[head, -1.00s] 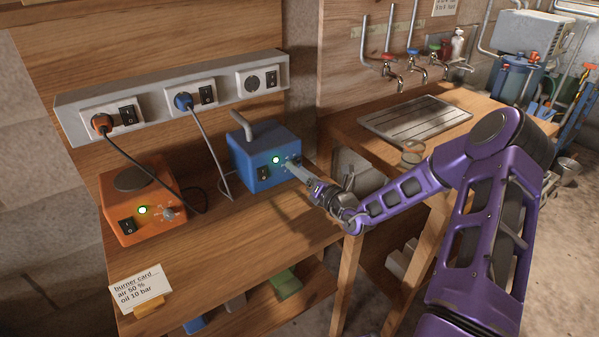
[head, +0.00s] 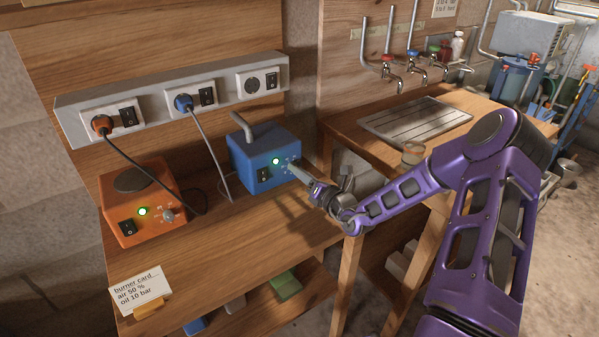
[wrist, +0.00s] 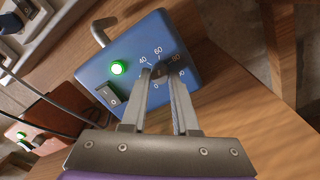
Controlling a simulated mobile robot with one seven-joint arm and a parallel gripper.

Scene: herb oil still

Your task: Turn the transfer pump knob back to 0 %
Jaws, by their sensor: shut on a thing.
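The blue pump box (head: 266,165) stands on the wooden bench and also shows in the wrist view (wrist: 98,70). Its green lamp (wrist: 118,68) is lit. Its dark knob (wrist: 164,72) sits in a printed dial where 40 and 60 can be read. My gripper (wrist: 165,80) is shut on this knob, one finger on each side. In the head view my gripper (head: 292,169) reaches the front of the box from the right and covers the knob. The knob's pointer is largely hidden, so I cannot tell its setting.
An orange box (head: 150,212) with a lit green lamp and its own knob (head: 168,214) stands to the left. A socket strip (head: 150,100) with plugged cables runs behind. A burner card (head: 140,290) stands at the front left. Bare bench lies before the blue box.

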